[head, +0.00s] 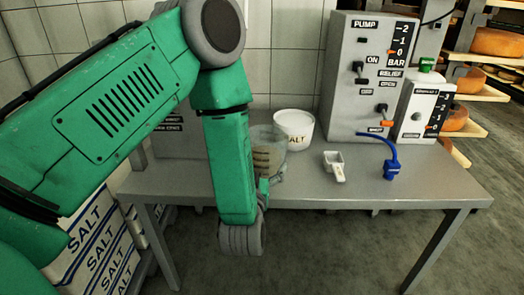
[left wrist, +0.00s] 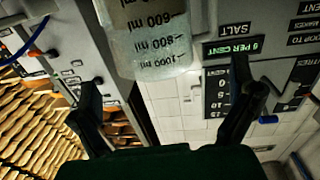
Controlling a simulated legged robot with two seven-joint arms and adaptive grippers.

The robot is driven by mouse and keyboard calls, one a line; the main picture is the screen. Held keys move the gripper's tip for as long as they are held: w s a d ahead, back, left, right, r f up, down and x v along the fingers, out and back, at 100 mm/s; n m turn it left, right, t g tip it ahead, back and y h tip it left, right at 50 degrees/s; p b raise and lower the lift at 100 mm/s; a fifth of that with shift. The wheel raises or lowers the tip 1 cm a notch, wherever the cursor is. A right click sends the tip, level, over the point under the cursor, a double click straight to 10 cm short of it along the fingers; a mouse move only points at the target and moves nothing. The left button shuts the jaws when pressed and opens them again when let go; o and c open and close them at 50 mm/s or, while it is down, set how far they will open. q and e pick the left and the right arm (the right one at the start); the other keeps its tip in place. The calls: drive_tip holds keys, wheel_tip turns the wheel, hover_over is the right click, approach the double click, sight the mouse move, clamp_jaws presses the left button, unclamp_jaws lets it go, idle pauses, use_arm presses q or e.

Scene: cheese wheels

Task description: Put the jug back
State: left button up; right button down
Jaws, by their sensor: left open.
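The jug (head: 270,142) is a clear measuring jug with dark markings, partly hidden behind my left arm in the head view. It is near the table's front edge, beside the white salt tub. My left gripper (head: 267,187) is low at the jug's near side, mostly hidden by my forearm. In the left wrist view its two dark fingers (left wrist: 166,95) are spread apart, with the jug's end beyond and between them. I cannot tell whether they touch it. My right gripper is not in view.
The grey metal table (head: 430,187) carries a white salt tub (head: 294,128), a white scoop (head: 335,165), a blue hose nozzle (head: 390,168) and a pump box (head: 357,75). A labelled panel (left wrist: 232,90) shows beyond the fingers.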

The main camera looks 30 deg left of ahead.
use_arm(q)
drive_tip(key=s+d+f+m+g+h, duration=0.2)
drive_tip(key=s+d+f+g+h, duration=0.15)
drive_tip(key=s+f, duration=0.45)
drive_tip(key=s+d+f+m+g+h, duration=0.25)
drive_tip(key=s+f+g, duration=0.2)
drive_tip(key=f, duration=0.55)
drive_tip(key=s+f+m+g+h, duration=0.1)
drive_tip(key=s+f+g, duration=0.2)
drive_tip(key=s, duration=0.6)
drive_tip(key=s+f+g+h, duration=0.1)
drive_tip(key=s+g, duration=0.3)
drive_tip(key=s, duration=0.5)
drive_tip(key=shift+s+f+m, duration=0.15)
drive_tip(key=shift+f+m, duration=0.2)
drive_tip(key=shift+f, duration=0.55)
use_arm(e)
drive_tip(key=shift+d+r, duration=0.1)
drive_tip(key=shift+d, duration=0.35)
use_arm(q)
drive_tip(key=shift+a, duration=0.15)
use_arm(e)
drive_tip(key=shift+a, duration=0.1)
